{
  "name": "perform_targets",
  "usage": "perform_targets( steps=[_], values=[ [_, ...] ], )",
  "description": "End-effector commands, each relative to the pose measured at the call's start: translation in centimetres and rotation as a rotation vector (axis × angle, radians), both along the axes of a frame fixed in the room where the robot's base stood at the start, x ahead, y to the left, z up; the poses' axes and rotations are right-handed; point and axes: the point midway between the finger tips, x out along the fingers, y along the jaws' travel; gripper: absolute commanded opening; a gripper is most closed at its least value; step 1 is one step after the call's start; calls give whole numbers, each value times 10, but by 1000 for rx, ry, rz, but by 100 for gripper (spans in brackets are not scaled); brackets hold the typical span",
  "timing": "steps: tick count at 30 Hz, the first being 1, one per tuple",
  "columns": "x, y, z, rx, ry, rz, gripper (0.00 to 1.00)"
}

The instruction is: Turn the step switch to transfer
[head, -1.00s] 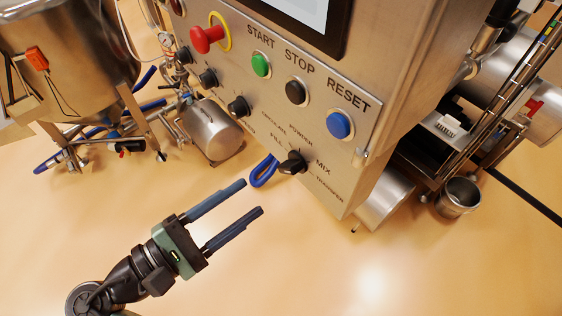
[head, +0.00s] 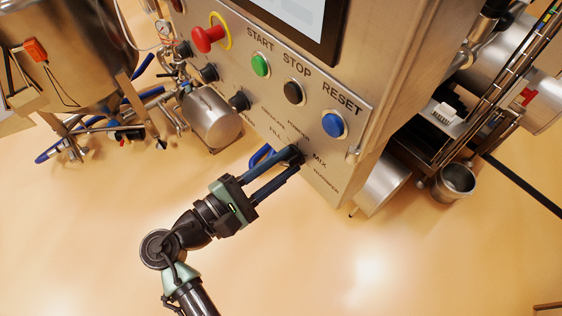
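The step switch (head: 295,153) is a black knob low on the steel control panel, ringed by small printed labels. MIX is to its right, FILL to its left, and a small blurred label, perhaps TRANSFER (head: 326,187), lies at the lower right. My gripper (head: 293,161) has reached the panel from the lower left. Its two long dark fingers are parallel with a gap between them, and their tips lie at the knob, seemingly one on each side. The tips hide much of the knob, so its pointing direction and any contact cannot be told.
Above the switch are the green START (head: 260,66), black STOP (head: 294,92) and blue RESET (head: 333,125) buttons. A red emergency stop (head: 208,38) and several black knobs lie to the upper left. A blue loop (head: 261,155) hangs behind the fingers. The floor below is clear.

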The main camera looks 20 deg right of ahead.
Motion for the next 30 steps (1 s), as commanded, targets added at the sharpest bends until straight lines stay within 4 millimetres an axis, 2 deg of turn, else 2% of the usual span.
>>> perform_targets(
  steps=[1,4,20,30],
  values=[
    [0,0,0,0,0,0,18],
    [0,0,0,0,0,0,0],
    [0,0,-2,21,-51,0,0],
    [-1,0,-5,112,-274,-1,0]
  ],
)
